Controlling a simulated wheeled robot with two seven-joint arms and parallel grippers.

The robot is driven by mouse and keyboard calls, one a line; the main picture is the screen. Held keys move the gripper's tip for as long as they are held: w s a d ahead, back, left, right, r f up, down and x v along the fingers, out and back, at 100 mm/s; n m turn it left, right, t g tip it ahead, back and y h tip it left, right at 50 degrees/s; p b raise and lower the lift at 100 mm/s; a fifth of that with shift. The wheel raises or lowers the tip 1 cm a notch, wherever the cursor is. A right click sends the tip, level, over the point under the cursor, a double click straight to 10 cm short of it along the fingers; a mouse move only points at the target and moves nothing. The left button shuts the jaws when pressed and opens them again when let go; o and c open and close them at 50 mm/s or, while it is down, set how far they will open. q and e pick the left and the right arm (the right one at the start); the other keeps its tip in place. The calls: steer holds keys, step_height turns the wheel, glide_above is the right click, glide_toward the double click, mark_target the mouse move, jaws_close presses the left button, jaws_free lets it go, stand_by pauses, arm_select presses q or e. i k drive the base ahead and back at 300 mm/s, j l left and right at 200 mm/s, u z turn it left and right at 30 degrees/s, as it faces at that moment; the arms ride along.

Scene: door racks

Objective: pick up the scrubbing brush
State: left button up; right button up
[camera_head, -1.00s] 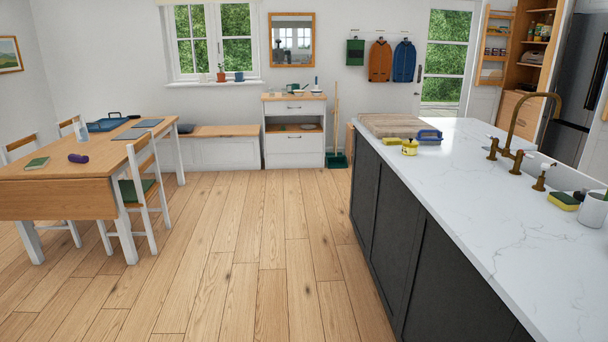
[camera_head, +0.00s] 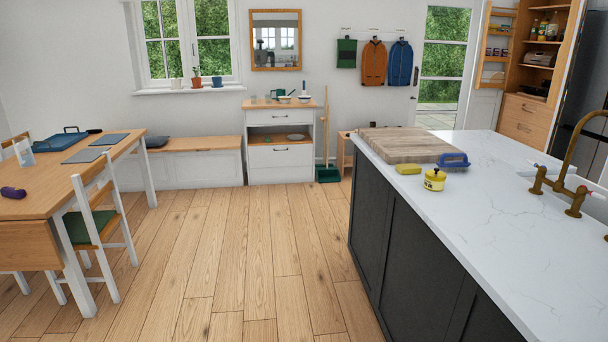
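A blue object with an arched handle (camera_head: 453,160), which looks like the scrubbing brush, rests on the white island worktop (camera_head: 510,225). It is beside the right front corner of a thick wooden board (camera_head: 405,146). A yellow block like a sponge (camera_head: 409,168) and a small yellow pot with a dark top (camera_head: 434,180) are to its left and nearer to me. Neither of my grippers shows in this view.
The dark island cabinet (camera_head: 420,255) stands on the right, with a brass tap (camera_head: 570,180) at the worktop's right. A dining table (camera_head: 65,185) and chair (camera_head: 95,225) stand on the left. The wooden floor (camera_head: 235,260) between is clear.

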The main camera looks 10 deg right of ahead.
mark_target(447, 165)
steer(key=i+u, duration=0.1)
steer(key=i, duration=1.25)
steer(key=i+j+z, duration=1.3)
steer(key=j, duration=0.25)
steer(key=i+j+z, duration=0.15)
steer(key=j, duration=0.25)
